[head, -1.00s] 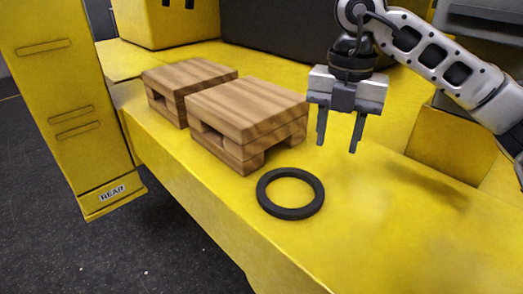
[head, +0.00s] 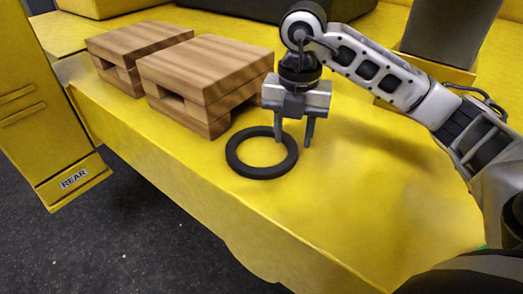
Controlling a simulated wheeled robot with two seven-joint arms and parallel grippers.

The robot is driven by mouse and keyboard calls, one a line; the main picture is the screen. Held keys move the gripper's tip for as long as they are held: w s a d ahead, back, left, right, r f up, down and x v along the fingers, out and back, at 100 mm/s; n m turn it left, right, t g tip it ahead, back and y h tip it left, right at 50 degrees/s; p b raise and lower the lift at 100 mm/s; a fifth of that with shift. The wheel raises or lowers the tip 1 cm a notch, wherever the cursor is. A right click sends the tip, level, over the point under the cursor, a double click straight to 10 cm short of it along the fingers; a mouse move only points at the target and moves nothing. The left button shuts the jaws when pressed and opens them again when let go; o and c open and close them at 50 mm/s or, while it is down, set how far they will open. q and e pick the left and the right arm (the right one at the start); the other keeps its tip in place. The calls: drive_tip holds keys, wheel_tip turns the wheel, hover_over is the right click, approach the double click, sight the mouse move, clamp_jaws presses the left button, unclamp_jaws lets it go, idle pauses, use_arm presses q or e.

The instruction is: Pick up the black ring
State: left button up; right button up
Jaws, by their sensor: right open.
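The black ring (head: 236,164) lies flat on the yellow surface, in front of the nearer wooden block. My right gripper (head: 294,142) points down at the ring's back right side. My left gripper is not in view.
Two wooden blocks (head: 205,75) (head: 125,45) stand behind and left of the ring. The yellow surface (head: 340,210) is clear to the right and front. Its front edge drops to a dark floor (head: 150,240). A yellow post marked REAR (head: 74,179) stands at left.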

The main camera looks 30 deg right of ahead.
sight(293, 153)
drive_tip(key=shift+d+f, duration=0.15)
drive_tip(key=shift+f, duration=1.8)
clamp_jaws()
drive_tip(key=shift+r, duration=0.1)
